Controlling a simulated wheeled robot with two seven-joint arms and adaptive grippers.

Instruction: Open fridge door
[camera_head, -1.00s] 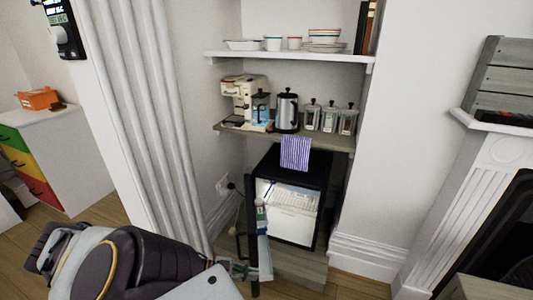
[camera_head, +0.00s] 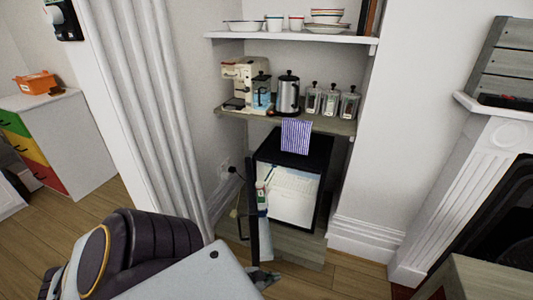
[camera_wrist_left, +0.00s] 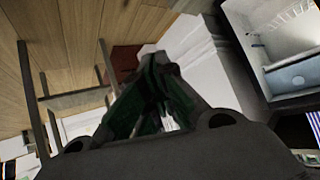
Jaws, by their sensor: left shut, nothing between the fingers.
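The small black fridge (camera_head: 318,163) stands under the lower shelf, and its lit white interior (camera_head: 292,197) faces me. Its door (camera_head: 252,212) stands open on the left side, seen nearly edge-on, with items in its inner rack. A handle shows on the door's left side. My left gripper (camera_head: 268,278) is low by the door's bottom end, partly hidden by my arm. In the left wrist view the gripper (camera_wrist_left: 158,68) is shut and empty, with the fridge interior (camera_wrist_left: 285,35) at top right. Whether it touches the door I cannot tell. My right gripper is not in view.
The shelf above holds a coffee machine (camera_head: 244,83), a kettle (camera_head: 288,94) and several jars. Wood floor (camera_head: 345,277) is free in front.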

